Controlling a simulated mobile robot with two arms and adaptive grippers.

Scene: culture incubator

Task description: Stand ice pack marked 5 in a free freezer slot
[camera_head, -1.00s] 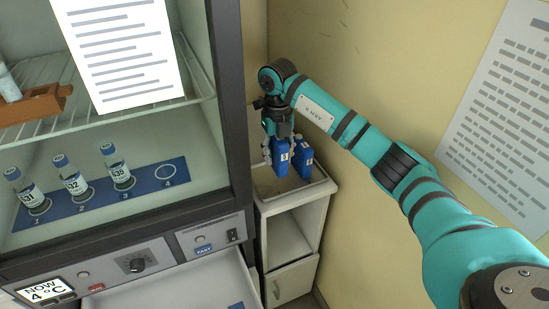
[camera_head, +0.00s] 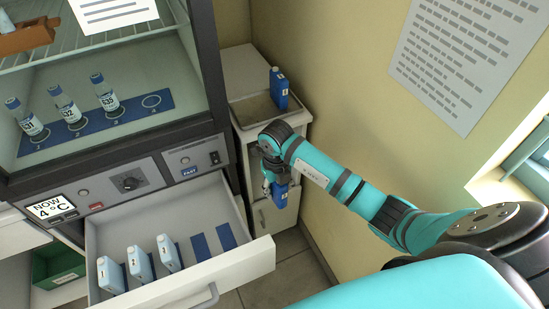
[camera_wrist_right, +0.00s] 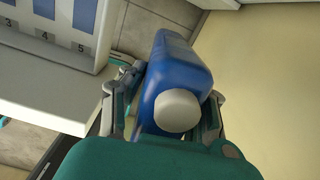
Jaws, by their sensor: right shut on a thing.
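My right gripper (camera_head: 272,180) is shut on a blue ice pack (camera_head: 281,195), right of the open freezer drawer (camera_head: 262,255) and in front of the small cabinet. In the right wrist view the held pack (camera_wrist_right: 175,65) shows its white cap (camera_wrist_right: 177,110) between the fingers; its number cannot be read. The drawer holds three pale ice packs (camera_head: 139,262) standing in a row at its left. Two bare blue slot marks (camera_head: 200,246) (camera_head: 226,236) lie to their right. The wrist view shows slot marks numbered 3, 4 and 5 (camera_wrist_right: 84,18). My left gripper is out of view.
A second blue pack (camera_head: 279,88) stands in the tray (camera_head: 252,111) on the cabinet. The incubator above the drawer holds several labelled bottles (camera_head: 66,106) behind glass. A wall is at the right. A green bin (camera_head: 58,266) is at lower left.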

